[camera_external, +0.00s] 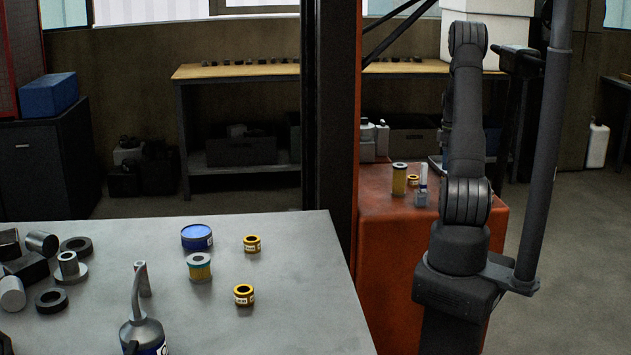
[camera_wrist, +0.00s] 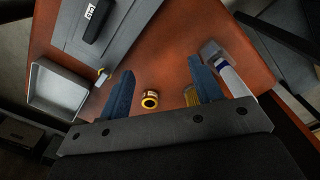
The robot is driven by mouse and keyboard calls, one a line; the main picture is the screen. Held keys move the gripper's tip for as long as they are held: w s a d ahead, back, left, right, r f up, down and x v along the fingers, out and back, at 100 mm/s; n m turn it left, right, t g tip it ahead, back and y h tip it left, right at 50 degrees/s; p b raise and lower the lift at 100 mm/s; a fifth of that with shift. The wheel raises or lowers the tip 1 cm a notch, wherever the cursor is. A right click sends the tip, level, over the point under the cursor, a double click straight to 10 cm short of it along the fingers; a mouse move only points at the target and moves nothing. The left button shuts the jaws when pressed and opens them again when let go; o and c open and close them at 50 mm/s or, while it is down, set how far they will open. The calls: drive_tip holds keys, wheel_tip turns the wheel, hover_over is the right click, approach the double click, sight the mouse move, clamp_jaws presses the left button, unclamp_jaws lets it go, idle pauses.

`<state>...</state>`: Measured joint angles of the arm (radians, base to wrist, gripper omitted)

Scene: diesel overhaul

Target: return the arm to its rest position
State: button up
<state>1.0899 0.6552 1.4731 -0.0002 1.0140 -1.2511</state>
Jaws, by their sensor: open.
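My arm (camera_external: 465,130) stands upright at the right of the external view, its upper joint raised high. My gripper (camera_wrist: 162,75) shows in the wrist view with two blue fingers set wide apart. It is open, and nothing is clamped between the fingers. It hangs over an orange-red cabinet top (camera_wrist: 163,40). A yellow ring (camera_wrist: 150,101) lies below, in the gap between the fingers. I cannot make out the fingers in the external view.
Beside the right finger are a yellow filter (camera_wrist: 190,96), partly hidden, and a white-and-grey bottle (camera_wrist: 230,75). A grey tray (camera_wrist: 42,100) lies left. In the external view, a grey table (camera_external: 300,300) holds filters, rings and an oil can (camera_external: 142,332). A dark post (camera_external: 335,120) stands beside it.

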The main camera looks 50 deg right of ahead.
drive_tip(key=w+a+r+m, duration=0.1)
drive_tip(key=a+m, duration=0.3)
drive_tip(key=a, duration=1.1)
drive_tip(key=w+a+r+m, duration=0.2)
drive_tip(key=a+m, duration=0.2)
drive_tip(key=a, duration=1.1)
drive_tip(key=shift+w+a, duration=0.35)
drive_tip(key=shift+o, duration=0.2)
drive_tip(key=shift+r, duration=0.1)
